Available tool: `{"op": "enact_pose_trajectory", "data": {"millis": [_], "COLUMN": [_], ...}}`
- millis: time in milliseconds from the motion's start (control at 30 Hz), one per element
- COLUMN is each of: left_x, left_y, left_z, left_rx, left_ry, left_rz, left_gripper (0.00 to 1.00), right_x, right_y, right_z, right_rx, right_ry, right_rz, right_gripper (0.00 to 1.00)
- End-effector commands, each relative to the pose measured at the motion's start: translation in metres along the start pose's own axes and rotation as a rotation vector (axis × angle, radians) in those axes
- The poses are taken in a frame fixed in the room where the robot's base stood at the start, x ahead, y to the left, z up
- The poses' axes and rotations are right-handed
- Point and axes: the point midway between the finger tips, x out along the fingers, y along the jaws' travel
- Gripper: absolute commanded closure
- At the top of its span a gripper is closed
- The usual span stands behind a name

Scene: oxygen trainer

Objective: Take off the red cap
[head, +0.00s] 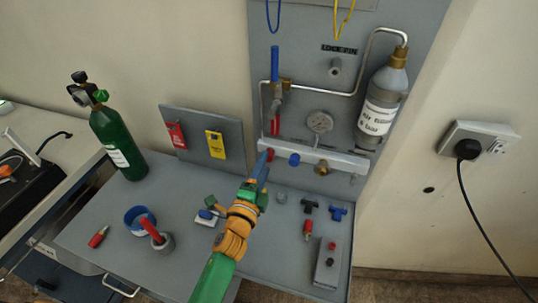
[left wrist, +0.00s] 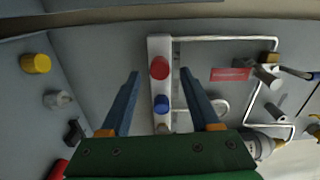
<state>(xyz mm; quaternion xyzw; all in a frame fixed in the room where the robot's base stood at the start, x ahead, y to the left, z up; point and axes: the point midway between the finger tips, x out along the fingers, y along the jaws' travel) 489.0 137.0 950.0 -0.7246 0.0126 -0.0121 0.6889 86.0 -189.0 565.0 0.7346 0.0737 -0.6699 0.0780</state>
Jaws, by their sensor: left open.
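The red cap (head: 270,154) is at the left end of the pale horizontal bar on the upright panel, partly behind my gripper in the head view. In the left wrist view the red cap (left wrist: 159,68) is round and faces the camera. My left gripper (head: 262,168) is in front of the bar's left end. In the left wrist view my left gripper (left wrist: 160,74) is open, its blue fingers on either side of the red cap in the picture, with visible gaps. I cannot tell whether its tips reach the cap's depth. My right gripper is not in view.
A blue cap (head: 294,160) and a brass fitting (head: 322,168) sit further right on the bar (head: 340,158). A grey bottle (head: 384,100) hangs above right. A green cylinder (head: 117,140) stands at left. Several small parts lie on the table below.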

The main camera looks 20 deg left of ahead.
Motion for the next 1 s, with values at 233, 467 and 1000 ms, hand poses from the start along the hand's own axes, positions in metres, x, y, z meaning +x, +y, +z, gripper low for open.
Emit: {"op": "enact_pose_trajectory", "data": {"millis": [233,467,1000], "left_x": [0.0,0.0,0.0001], "left_y": [0.0006,0.0001,-0.0007], "left_z": [0.0002,0.0003,0.0], "left_rx": [0.076,0.357,0.902], "left_ry": [0.0,-0.001,0.001], "left_rz": [0.0,0.0,-0.001], "left_gripper": [0.37,0.37,0.37], "right_x": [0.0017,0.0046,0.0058], "right_y": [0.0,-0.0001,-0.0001], "right_z": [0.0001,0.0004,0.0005], "right_rx": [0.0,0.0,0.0], "right_ry": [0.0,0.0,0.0], "right_rz": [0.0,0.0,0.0], "right_gripper": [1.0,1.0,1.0]}}
